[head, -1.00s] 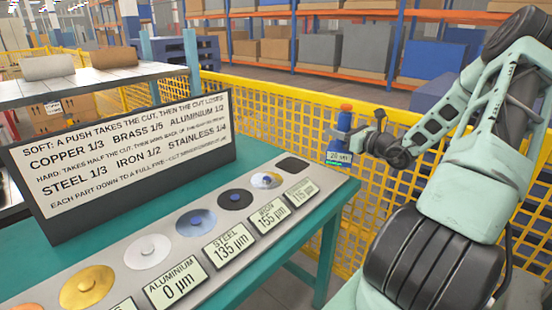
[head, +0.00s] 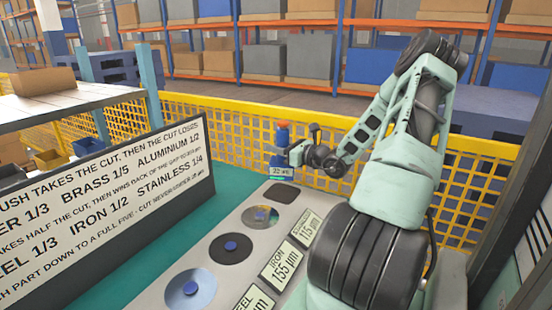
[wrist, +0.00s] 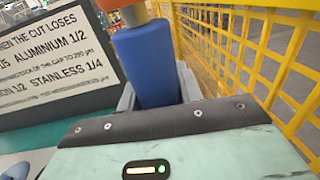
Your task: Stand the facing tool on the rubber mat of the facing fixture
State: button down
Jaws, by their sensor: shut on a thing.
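The facing tool (head: 283,138) is a blue cylinder with an orange-red top and a small lit readout at its lower end. My gripper (head: 290,154) is shut on it and holds it about upright. In the wrist view the tool's blue body (wrist: 147,65) stands between the grey fingers; its lower end is hidden. The rubber mat (head: 282,194) is a dark square at the far end of the grey facing fixture (head: 218,216). In the head view the tool shows just above and behind the bare mat; its exact height over it cannot be told.
A sign board (head: 110,200) stands at left on the green bench. A yellow mesh fence (head: 220,127) runs behind.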

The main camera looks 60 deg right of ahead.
aim_at(278, 166)
jog(key=shift+f, duration=3.5)
jog(key=shift+f, duration=0.1)
jog(key=c, duration=0.9)
grip_release()
jog(key=shift+f, duration=0.15)
jog(key=shift+c, duration=0.2)
